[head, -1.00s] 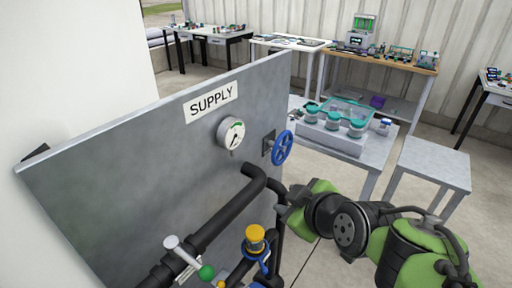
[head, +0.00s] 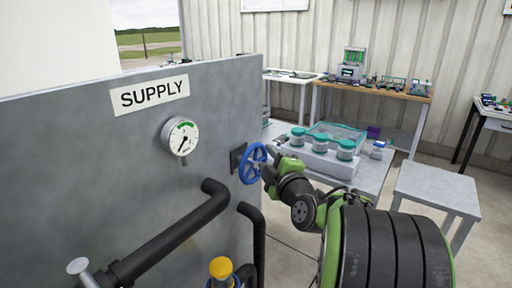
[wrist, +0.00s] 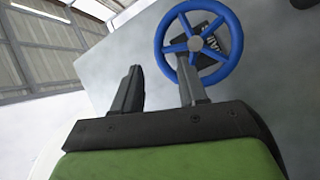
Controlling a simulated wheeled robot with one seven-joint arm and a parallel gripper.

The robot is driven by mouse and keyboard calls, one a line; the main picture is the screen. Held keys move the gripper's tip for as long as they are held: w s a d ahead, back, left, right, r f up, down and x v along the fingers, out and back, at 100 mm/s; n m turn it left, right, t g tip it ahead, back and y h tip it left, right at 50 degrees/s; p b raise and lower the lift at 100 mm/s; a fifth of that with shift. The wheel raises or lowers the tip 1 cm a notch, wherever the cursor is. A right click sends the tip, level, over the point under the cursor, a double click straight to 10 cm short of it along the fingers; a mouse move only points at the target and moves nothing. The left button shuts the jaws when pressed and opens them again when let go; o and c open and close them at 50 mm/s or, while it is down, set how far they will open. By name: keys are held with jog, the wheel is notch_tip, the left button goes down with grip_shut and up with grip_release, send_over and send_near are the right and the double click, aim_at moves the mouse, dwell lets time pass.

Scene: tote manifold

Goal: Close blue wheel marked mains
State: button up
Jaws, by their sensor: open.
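The blue wheel (head: 253,163) is mounted upright on a dark plate near the right edge of the grey SUPPLY panel (head: 90,160). In the wrist view the blue wheel (wrist: 199,15) has spokes and a grey hub, with a dark label behind it showing part of the letters "MAIN". My gripper (head: 270,168) is close to the wheel's right side. In the wrist view my gripper (wrist: 158,80) has its two fingers apart with nothing between them. The right finger overlaps the wheel's lower part in the picture; I cannot tell if it touches.
A pressure gauge (head: 180,136) sits left of the wheel. A black pipe (head: 170,240) runs below it, with a yellow-capped valve (head: 221,268) at the bottom. A table with teal-lidded jars (head: 345,149) stands behind my arm, and a grey stool (head: 437,190) is at right.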

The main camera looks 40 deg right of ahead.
aim_at(259, 147)
jog(key=p+x, duration=0.1)
jog(key=x, duration=0.7)
jog(key=shift+w, duration=0.25)
grip_shut()
